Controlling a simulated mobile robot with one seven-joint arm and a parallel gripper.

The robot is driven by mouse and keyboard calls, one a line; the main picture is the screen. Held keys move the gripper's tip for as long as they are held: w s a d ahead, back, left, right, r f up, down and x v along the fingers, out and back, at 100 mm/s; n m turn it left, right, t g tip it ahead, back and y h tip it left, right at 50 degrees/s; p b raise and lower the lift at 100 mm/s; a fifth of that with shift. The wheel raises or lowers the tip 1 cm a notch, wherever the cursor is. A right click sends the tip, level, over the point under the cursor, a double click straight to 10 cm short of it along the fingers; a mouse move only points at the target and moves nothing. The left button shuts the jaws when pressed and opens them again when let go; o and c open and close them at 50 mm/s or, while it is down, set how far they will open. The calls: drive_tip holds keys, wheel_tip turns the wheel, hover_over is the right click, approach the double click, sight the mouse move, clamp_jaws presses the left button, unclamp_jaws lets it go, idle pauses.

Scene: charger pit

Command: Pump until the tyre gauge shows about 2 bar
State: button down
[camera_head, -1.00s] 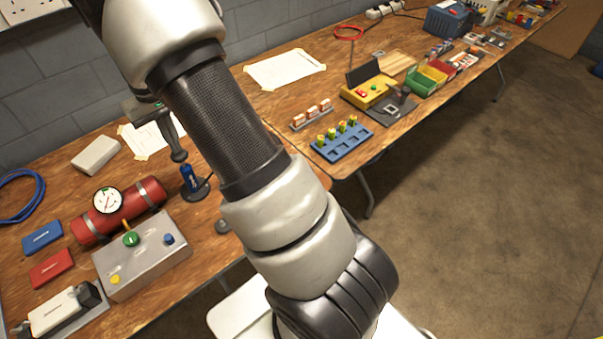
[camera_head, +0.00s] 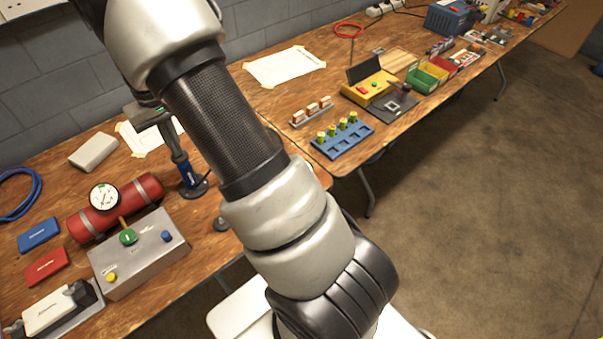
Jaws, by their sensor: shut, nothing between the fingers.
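The blue pump (camera_head: 188,174) stands upright on a dark round base, left of my arm. A dark grey part that looks like my gripper (camera_head: 179,156) comes out from behind my arm and reaches down to the top of the pump. It is shut, with its upper end hidden by my arm. I cannot tell pump handle from fingertips there, nor whether they touch. The round white gauge (camera_head: 105,197) sits on the red cylinder (camera_head: 146,189). Its needle is too small to read surely.
A grey box with coloured knobs (camera_head: 140,268) stands in front of the red cylinder. A blue cable coil (camera_head: 38,190), blue and red boxes (camera_head: 46,266) and a pale box (camera_head: 92,152) lie nearby. A second table bears a blue rack (camera_head: 342,140) and a yellow box (camera_head: 371,88).

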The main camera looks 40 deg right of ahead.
drive_tip(key=shift+r+p, duration=1.25)
drive_tip(key=shift+r, duration=0.15)
idle(1.2)
drive_tip(key=shift+r, duration=0.1)
idle(0.4)
wheel_tip(320, 180, up, 7)
drive_tip(key=p, duration=0.5)
idle(0.5)
